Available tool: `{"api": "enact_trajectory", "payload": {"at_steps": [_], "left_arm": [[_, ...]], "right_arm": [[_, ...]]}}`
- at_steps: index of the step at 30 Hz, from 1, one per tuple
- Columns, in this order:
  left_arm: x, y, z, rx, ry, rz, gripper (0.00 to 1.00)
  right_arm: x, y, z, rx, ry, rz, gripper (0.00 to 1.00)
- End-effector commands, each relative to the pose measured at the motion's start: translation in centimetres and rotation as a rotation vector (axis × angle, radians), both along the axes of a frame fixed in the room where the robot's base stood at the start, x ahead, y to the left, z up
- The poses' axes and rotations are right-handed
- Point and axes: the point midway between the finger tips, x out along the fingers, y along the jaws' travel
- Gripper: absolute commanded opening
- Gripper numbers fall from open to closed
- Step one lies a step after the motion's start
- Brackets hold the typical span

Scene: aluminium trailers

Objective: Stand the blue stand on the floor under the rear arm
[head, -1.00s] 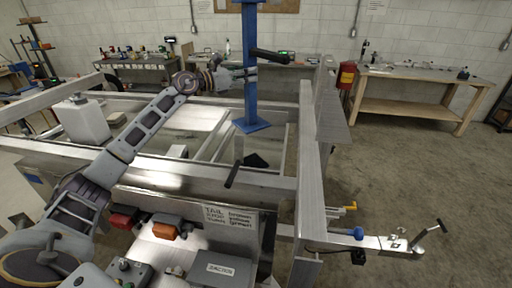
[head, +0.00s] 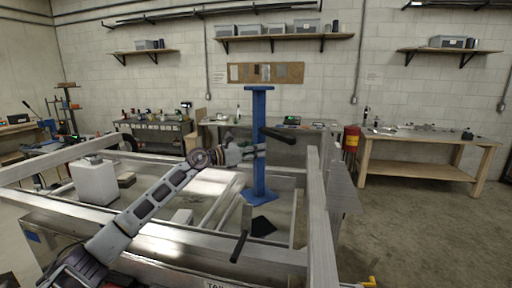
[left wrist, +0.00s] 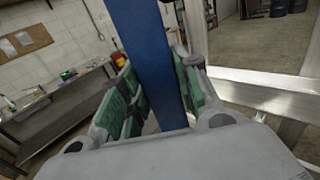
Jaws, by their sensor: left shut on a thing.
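The blue stand (head: 259,175) is an upright post with a flat top plate and a wide square foot. It stands nearly vertical inside the aluminium trailer frame (head: 150,232) in the head view. My left gripper (head: 256,150) is shut around its post at mid-height. In the left wrist view the blue post (left wrist: 152,60) passes between the green-padded fingers (left wrist: 155,100). I cannot tell whether its foot touches the floor. A dark bar shows beside the post. I cannot tell which frame member is the rear arm. My right gripper is out of view.
An upright aluminium rail (head: 321,210) is right of the stand. A dark crank handle (head: 239,246) is in front of it. A white canister (head: 95,183) is at left. Workbenches (head: 425,150) line the back wall. Open concrete floor is at right.

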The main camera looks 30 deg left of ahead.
Motion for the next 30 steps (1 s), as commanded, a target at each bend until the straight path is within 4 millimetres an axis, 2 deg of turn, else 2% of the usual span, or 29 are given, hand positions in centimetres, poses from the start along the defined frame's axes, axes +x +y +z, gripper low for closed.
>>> {"api": "enact_trajectory", "payload": {"at_steps": [1, 15, 30], "left_arm": [[-0.1, 0.1, 0.6, -0.007, -0.016, 0.003, 0.0], [-0.1, 0.1, -2.5, -0.007, -0.017, 0.003, 0.0], [-0.1, 0.1, -2.8, -0.006, -0.018, 0.003, 0.0]], "right_arm": [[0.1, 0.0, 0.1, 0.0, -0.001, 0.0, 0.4], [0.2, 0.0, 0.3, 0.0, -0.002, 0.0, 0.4], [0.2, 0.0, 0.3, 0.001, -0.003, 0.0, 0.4]]}}
